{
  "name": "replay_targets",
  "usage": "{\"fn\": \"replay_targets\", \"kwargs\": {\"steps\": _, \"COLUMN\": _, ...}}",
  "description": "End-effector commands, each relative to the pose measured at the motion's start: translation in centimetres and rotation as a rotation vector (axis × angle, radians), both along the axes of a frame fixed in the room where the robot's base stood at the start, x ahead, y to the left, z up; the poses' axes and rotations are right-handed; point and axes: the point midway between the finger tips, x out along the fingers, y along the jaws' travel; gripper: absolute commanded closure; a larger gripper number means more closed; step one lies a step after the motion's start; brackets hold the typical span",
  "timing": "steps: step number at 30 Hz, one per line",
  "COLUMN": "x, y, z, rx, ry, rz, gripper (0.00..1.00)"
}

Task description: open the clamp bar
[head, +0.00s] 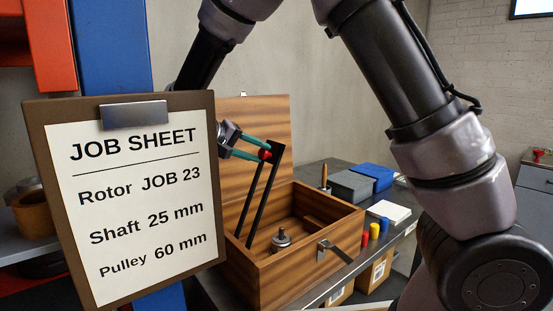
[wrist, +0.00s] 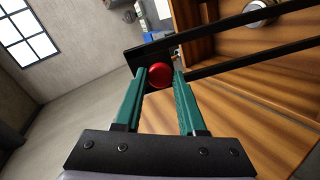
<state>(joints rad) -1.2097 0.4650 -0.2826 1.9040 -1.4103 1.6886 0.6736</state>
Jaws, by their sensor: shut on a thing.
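The clamp bar (head: 265,198) is a black two-armed frame with a red knob (head: 265,155) at its upper end. In the head view it stands raised and steeply tilted inside the open wooden box (head: 315,257), in front of the lid. My gripper (head: 268,149) has teal fingers and is shut on the red knob. The wrist view shows the knob (wrist: 161,75) between the two fingertips (wrist: 160,80), with the black bar (wrist: 220,27) just beyond it. The lower ends of the bar are partly hidden by the box wall.
A metal part (head: 281,240) stands on the box floor, and a latch (head: 331,250) hangs on the box front. Grey (head: 352,186) and blue (head: 371,177) boxes stand on the bench behind. The job sheet clipboard (head: 130,205) blocks the left of the head view.

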Motion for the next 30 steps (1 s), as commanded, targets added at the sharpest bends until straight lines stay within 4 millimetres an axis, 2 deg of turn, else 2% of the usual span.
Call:
{"fn": "replay_targets", "kwargs": {"steps": 1, "x": -0.6, "y": 1.1, "z": 0.2, "rx": 0.007, "ry": 0.002, "rz": 0.003, "gripper": 1.00}}
{"fn": "replay_targets", "kwargs": {"steps": 6, "x": -2.3, "y": 3.5, "z": 0.6, "rx": 0.007, "ry": 0.007, "rz": 0.003, "gripper": 1.00}}
{"fn": "replay_targets", "kwargs": {"steps": 12, "x": -3.6, "y": 5.2, "z": 0.6, "rx": 0.006, "ry": 0.013, "rz": 0.002, "gripper": 1.00}}
{"fn": "replay_targets", "kwargs": {"steps": 18, "x": -4.1, "y": 5.8, "z": 0.4, "rx": 0.003, "ry": 0.017, "rz": 0.004, "gripper": 1.00}}
{"fn": "replay_targets", "kwargs": {"steps": 29, "x": -4.2, "y": 5.9, "z": 0.4, "rx": 0.000, "ry": 0.018, "rz": 0.006, "gripper": 1.00}}
{"fn": "replay_targets", "kwargs": {"steps": 30, "x": -4.2, "y": 5.9, "z": 0.4, "rx": 0.000, "ry": 0.019, "rz": 0.005, "gripper": 0.50}}
